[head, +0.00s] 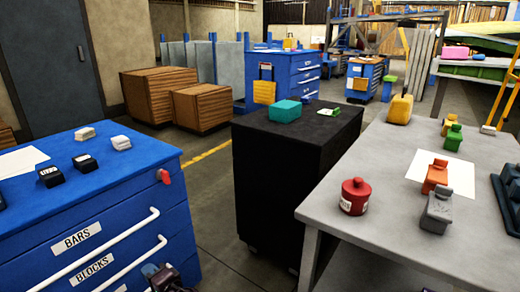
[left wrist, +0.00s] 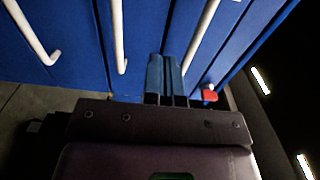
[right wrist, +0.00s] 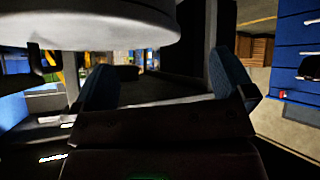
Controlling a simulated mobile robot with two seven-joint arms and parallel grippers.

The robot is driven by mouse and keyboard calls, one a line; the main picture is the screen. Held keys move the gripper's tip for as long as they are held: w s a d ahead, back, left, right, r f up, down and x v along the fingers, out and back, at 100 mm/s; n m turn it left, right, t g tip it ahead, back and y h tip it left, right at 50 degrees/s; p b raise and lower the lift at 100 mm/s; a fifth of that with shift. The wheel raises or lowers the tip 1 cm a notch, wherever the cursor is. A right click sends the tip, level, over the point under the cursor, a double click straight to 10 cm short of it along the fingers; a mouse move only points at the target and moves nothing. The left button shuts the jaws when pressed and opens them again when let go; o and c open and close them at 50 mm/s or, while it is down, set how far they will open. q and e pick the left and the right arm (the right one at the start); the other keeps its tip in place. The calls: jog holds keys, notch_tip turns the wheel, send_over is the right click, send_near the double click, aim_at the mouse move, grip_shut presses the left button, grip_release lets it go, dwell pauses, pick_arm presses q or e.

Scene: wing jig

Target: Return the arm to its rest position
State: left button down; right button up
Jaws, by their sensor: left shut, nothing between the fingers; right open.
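My left gripper (head: 165,276) shows at the bottom edge of the head view, low in front of the blue drawer cabinet (head: 92,208). In the left wrist view its blue fingers (left wrist: 166,78) are together with nothing between them, pointing towards the cabinet's drawer fronts and white handles. My right gripper (right wrist: 163,88) shows in the right wrist view with its two blue fingers wide apart and nothing between them. A large pale rounded shape covers the top left of that view. I cannot make out the right gripper in the head view.
The cabinet top holds white and black blocks and paper. A black cabinet (head: 285,170) with a teal box (head: 285,111) stands in the middle. The grey table (head: 335,200) at right holds a red canister (head: 355,196) and several weight-like objects. Floor shows between the cabinets.

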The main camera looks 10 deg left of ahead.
pick_arm(q)
jog(key=s+d+f+n+g+h, duration=0.1)
jog(key=s+f+n+g+h, duration=0.2)
jog(key=s, duration=1.1)
jog(key=s+f+g+h, duration=0.3)
jog(key=s+f, duration=0.2)
jog(key=s, duration=0.9)
jog(key=s+d+r+n+g+h, duration=0.15)
jog(key=s+d+h, duration=0.4)
jog(key=s, duration=0.75)
jog(key=s+d+r+g+h, duration=0.2)
jog(key=s+d+r+h, duration=0.2)
jog(key=s+d+r, duration=0.6)
jog(key=w+f+m+t+h, duration=0.1)
jog(key=w+f+t, duration=0.1)
jog(key=w+t, duration=0.5)
jog(key=w+f+m+t+h, duration=0.1)
jog(key=w+f+t, duration=0.1)
jog(key=w+t, duration=0.55)
notch_tip(320, 180, up, 10)
jog(key=w+g+p, duration=0.1)
jog(key=p, duration=1.1)
jog(key=shift+a+r+n+y+p, duration=0.2)
jog(key=shift+a+n+y+p, duration=0.15)
jog(key=shift+n+y, duration=0.1)
pick_arm(e)
notch_tip(320, 180, up, 10)
jog(key=m+t, duration=0.1)
jog(key=shift+w+d, duration=0.15)
jog(key=shift+d, duration=0.1)
